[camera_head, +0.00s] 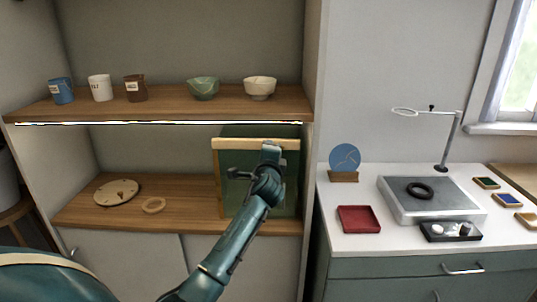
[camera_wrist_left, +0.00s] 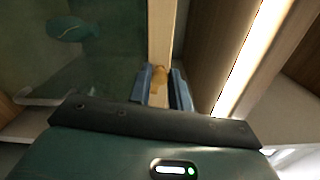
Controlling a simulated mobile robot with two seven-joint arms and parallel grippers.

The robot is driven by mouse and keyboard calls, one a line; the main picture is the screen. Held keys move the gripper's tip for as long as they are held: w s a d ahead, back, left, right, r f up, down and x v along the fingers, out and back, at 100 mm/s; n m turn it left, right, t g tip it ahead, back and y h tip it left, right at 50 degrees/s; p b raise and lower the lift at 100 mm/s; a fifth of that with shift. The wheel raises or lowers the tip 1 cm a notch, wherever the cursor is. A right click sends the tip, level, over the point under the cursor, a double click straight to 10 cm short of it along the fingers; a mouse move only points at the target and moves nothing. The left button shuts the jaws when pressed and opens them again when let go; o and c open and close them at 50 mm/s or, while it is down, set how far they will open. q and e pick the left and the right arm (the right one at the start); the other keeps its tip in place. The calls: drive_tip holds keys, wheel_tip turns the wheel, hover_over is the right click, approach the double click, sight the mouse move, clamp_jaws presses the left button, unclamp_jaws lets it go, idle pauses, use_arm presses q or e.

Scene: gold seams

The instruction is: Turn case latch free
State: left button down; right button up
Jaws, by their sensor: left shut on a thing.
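The case (camera_head: 229,190) stands at the right end of the lower shelf, with a pale wooden frame and a dark, see-through front. A green bowl (camera_wrist_left: 72,28) shows dimly behind that front in the left wrist view. The small brass-coloured latch (camera_wrist_left: 160,76) sits on the wooden frame bar (camera_wrist_left: 162,30). My left gripper (camera_head: 271,150) is at the upper right of the case front. In the left wrist view its two fingers are on either side of the latch, shut on it. The latch is hidden behind the gripper in the head view. My right gripper is not in view.
The upper shelf (camera_head: 180,112) above holds cups and bowls. The white counter beyond holds a red tray (camera_head: 359,219) and a grey stand (camera_head: 430,200).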

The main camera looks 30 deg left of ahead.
use_arm(q)
drive_tip(key=shift+n, duration=1)
drive_tip(key=shift+b, duration=0.3)
drive_tip(key=c, duration=1.3)
unclamp_jaws()
drive_tip(key=v, duration=1.3)
drive_tip(key=shift+d, duration=0.1)
